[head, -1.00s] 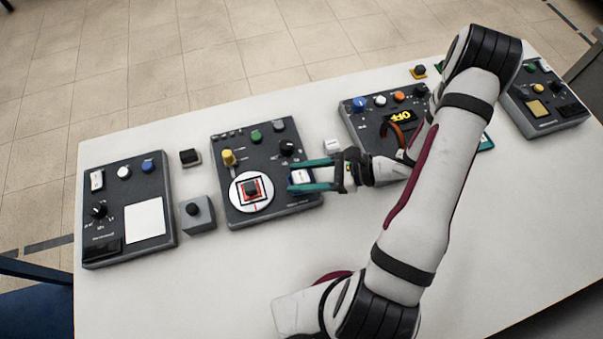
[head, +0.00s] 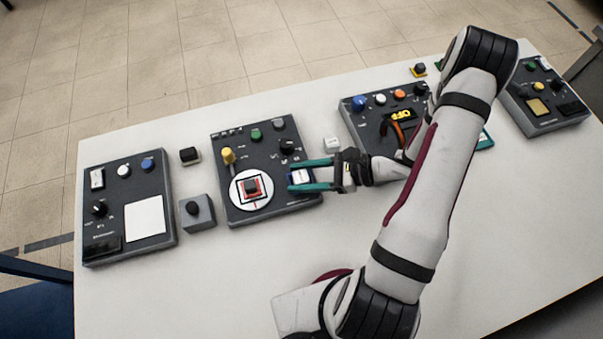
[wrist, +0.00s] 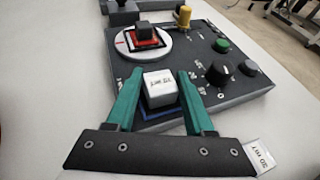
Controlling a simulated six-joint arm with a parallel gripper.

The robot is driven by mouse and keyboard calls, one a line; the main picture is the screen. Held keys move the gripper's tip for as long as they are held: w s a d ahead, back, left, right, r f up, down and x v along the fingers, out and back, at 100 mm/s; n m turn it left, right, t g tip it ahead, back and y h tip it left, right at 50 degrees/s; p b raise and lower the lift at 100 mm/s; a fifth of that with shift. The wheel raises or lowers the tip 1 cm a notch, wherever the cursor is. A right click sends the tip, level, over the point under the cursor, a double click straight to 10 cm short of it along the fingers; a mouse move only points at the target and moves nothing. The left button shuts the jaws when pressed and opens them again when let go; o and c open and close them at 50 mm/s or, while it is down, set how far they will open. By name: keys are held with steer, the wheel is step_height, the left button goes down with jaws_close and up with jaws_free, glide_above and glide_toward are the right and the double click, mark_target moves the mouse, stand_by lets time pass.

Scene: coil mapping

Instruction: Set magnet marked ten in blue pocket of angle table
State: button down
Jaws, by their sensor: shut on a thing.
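A white magnet block (wrist: 160,84) with small dark print on top stands between the teal fingers of my gripper (wrist: 158,100). The print is partly legible and seems to include a 10. My gripper (head: 312,176) is shut on the block, one finger along each side. The blue pocket (wrist: 166,113) shows around the block's lower part, at the edge of the dark angle table unit (head: 263,214). I cannot tell whether the block rests on the pocket floor. Beside it is the white round disc (head: 240,203) with a red-framed square and a black block.
Another white marked block (head: 332,144) lies on the table right of the unit. A yellow knob (head: 228,155) and a black knob (wrist: 220,72) stand up from the unit. Other control boxes (head: 124,170) stand left and right.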

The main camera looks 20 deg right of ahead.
jaws_free()
stand_by(0.3)
steer(key=shift+r, duration=3.5)
